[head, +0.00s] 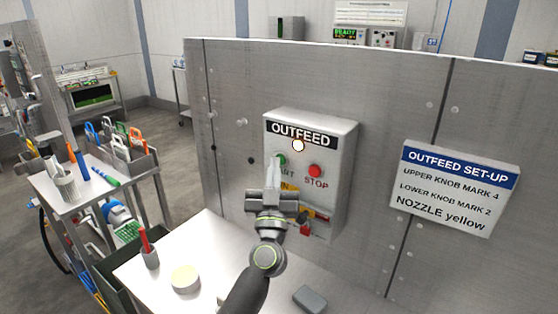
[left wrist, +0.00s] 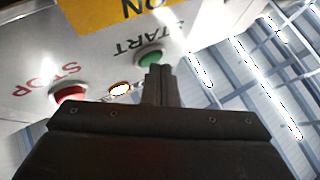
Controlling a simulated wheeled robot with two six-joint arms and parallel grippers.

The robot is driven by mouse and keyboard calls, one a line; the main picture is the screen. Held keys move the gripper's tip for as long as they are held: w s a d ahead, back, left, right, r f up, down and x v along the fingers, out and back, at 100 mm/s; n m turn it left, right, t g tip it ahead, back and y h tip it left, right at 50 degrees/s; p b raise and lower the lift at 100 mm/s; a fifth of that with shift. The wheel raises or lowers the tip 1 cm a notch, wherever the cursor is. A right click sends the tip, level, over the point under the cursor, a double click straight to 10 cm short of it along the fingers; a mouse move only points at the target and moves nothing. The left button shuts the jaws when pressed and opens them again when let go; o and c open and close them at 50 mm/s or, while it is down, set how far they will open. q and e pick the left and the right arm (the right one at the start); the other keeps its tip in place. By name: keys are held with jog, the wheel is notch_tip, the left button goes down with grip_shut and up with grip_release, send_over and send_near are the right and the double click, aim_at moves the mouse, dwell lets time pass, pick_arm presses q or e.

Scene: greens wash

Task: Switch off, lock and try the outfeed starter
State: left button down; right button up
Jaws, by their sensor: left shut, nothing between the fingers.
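The outfeed starter (head: 338,160) is a grey box on the steel panel, headed OUTFEED. It carries a green START button (head: 282,160), a red STOP button (head: 315,171) and a glowing pale lamp (head: 298,145). My left gripper (head: 275,163) is shut and empty, its fingertips at the START button; I cannot tell whether they touch. The left wrist view shows the green button (left wrist: 150,58) just beyond the fingertips (left wrist: 160,70), the red button (left wrist: 68,94), the lit lamp (left wrist: 120,88) and a yellow ON plate (left wrist: 125,12). A red part (head: 305,229) low on the box is partly hidden by my arm. My right gripper is out of view.
A sign (head: 455,190) reading OUTFEED SET-UP hangs to the right. A trolley (head: 75,205) with coloured padlocks stands left.

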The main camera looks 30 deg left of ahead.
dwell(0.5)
pick_arm(q)
jog(key=shift+s+p, duration=0.65)
jog(key=shift+s, duration=0.1)
jog(key=s, duration=0.1)
jog(key=s+p, duration=0.1)
jog(key=s, duration=0.1)
jog(key=s+p, duration=0.1)
jog(key=s, duration=0.1)
jog(key=shift+a, duration=0.25)
dwell(0.5)
